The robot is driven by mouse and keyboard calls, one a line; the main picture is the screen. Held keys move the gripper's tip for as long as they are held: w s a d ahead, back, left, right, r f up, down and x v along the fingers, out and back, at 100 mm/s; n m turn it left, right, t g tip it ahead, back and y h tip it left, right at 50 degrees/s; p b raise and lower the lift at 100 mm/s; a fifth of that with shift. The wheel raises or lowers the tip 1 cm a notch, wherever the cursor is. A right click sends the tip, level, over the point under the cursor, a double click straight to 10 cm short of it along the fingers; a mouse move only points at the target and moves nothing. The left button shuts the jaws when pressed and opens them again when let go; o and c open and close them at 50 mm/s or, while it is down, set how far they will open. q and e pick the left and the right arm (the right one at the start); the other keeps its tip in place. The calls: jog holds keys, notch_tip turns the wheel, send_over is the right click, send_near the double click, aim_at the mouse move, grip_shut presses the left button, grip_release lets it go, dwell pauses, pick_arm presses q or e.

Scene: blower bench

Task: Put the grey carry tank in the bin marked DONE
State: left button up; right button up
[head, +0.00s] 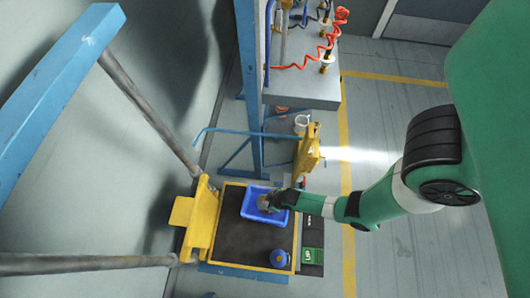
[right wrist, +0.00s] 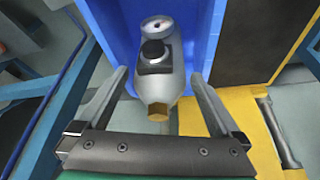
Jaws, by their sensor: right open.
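The grey carry tank (right wrist: 158,88) shows in the right wrist view, with a dark knob, a round gauge and a brass-coloured end. It lies inside a blue bin (right wrist: 205,30), which sits on the dark bench top in the head view (head: 252,212). My right gripper (head: 268,203) reaches into the bin from the right. In the right wrist view its fingers (right wrist: 160,76) are open, one on each side of the tank, with gaps visible. The tank is mostly hidden by the gripper in the head view. No DONE marking is readable. My left gripper is not in view.
A green sign (head: 313,256) is beside the bench. The dark bench top (head: 235,250) is clear near the front left. A blue post (head: 248,90) and a grey table (head: 305,90) stand behind.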

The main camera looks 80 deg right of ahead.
jog(key=p+v, duration=0.5)
jog(key=v, duration=0.3)
jog(key=shift+r, duration=0.2)
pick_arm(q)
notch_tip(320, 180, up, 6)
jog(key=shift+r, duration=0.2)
pick_arm(e)
jog(key=shift+s, duration=0.1)
